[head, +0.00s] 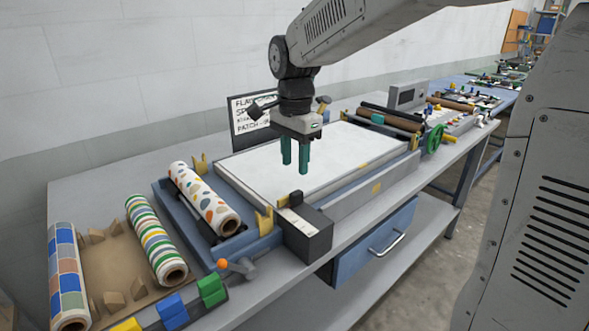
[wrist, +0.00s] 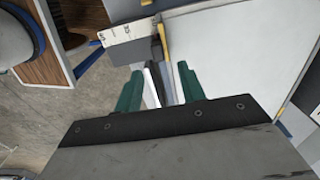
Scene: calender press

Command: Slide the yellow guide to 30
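My gripper (head: 295,160) hangs over the white bed (head: 325,150) of the press, pointing down, with its two green fingers apart and nothing between them. It also shows open in the wrist view (wrist: 158,88). A yellow strip (wrist: 166,44), perhaps the guide, lies beyond the fingers there, beside a dark grey block. A white scale (wrist: 127,32) with small marks runs to its left; its numbers are too small to read. In the head view, the scale (head: 297,222) lies on the dark box at the bed's near corner, with a yellow piece (head: 283,201) beside it.
A spotted roll (head: 206,200) lies in a blue cradle left of the bed. Colored blocks and an orange-knobbed lever (head: 223,264) are at the front. A green wheel (head: 435,139) is at the right.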

